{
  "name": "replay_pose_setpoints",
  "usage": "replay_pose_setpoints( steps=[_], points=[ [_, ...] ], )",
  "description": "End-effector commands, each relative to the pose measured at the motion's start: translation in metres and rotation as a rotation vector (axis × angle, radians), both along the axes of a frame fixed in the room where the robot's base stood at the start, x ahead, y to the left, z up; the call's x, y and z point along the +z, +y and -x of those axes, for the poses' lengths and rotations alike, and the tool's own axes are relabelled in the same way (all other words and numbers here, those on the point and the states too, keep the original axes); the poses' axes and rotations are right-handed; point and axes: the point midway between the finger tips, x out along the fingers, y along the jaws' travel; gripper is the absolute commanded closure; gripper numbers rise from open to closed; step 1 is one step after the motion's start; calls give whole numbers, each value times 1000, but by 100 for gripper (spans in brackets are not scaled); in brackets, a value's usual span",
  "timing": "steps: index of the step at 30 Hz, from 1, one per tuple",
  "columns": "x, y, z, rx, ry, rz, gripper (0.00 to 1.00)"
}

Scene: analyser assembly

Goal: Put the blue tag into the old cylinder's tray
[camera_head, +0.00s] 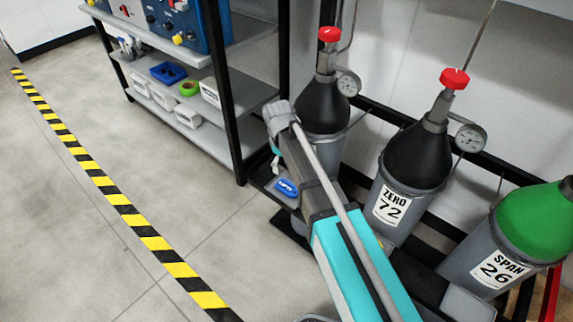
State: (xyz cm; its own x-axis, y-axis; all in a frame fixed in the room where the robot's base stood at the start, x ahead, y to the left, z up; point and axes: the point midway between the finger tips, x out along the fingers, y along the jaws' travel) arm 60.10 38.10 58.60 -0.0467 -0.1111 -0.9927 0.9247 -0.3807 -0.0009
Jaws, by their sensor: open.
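The blue tag (287,188), with white lettering, lies on a small grey tray (268,184) in front of the left black-shouldered cylinder (322,107). My arm crosses in front of this cylinder and hides its label. My gripper (275,164) is small and partly hidden by my arm, just above and left of the blue tag. It is open and appears apart from the tag. The ZERO 72 cylinder (410,160) stands in the middle and the green-topped SPAN 26 cylinder (535,235) at the right. No marking shows which is the old one.
A black-framed shelf (225,120) at the left holds white bins (162,95), a blue bin (168,72) and a green roll (188,88). Gauges and a dark rail stand close around the cylinders. Yellow-black tape (110,190) crosses the clear floor at the left.

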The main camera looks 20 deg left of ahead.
Motion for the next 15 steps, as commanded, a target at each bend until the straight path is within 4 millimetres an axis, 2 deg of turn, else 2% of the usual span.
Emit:
replay_pose_setpoints(
  steps=[1,6,15],
  points=[
    [7,1,0,0,0,0,1],
    [14,1,-1,0,0,0,1],
    [16,2,-1,0,0,0,1]
  ],
)
